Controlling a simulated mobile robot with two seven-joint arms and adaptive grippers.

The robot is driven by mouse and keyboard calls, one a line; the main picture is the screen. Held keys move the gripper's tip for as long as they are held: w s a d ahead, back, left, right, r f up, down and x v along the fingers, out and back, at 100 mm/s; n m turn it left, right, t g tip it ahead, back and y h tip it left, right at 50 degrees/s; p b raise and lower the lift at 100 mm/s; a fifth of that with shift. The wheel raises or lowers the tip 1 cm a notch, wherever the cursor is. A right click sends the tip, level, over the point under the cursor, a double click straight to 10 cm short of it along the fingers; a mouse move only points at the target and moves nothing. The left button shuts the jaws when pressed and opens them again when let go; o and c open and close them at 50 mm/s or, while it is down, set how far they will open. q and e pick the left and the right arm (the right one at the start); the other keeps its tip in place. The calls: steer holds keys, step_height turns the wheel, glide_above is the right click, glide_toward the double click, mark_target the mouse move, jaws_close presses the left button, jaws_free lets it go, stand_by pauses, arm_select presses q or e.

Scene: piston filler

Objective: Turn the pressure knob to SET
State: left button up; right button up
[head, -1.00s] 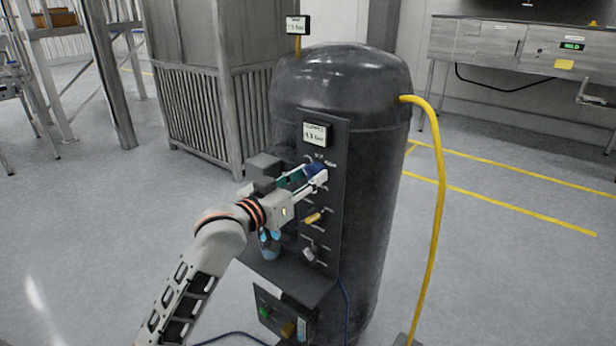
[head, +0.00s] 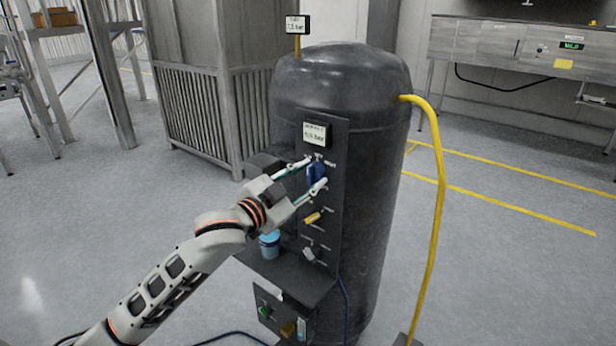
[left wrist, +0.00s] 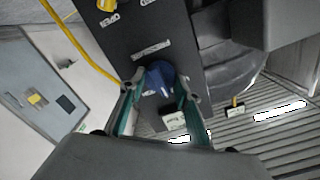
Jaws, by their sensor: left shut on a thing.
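The blue pressure knob (head: 316,174) sits on the dark upright panel (head: 335,225) on the front of the black tank, below a small white display (head: 315,134). My left gripper (head: 314,173) is shut on the blue knob, with one finger at its upper side and one at its lower side. The left wrist view shows the knob (left wrist: 160,75) between the two fingertips (left wrist: 161,82). The lettering around the knob is too small or partly covered to read, so I cannot tell its setting. My right gripper is in neither view.
A yellow-handled knob (head: 312,217) and a grey knob (head: 311,253) are lower on the panel. A blue cup (head: 269,244) stands on the ledge beneath my arm. A yellow hose (head: 437,220) hangs at the tank's right.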

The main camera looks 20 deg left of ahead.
arm_select(q)
steer(key=shift+m, duration=0.4)
steer(key=o, duration=1.1)
steer(key=v, duration=1.2)
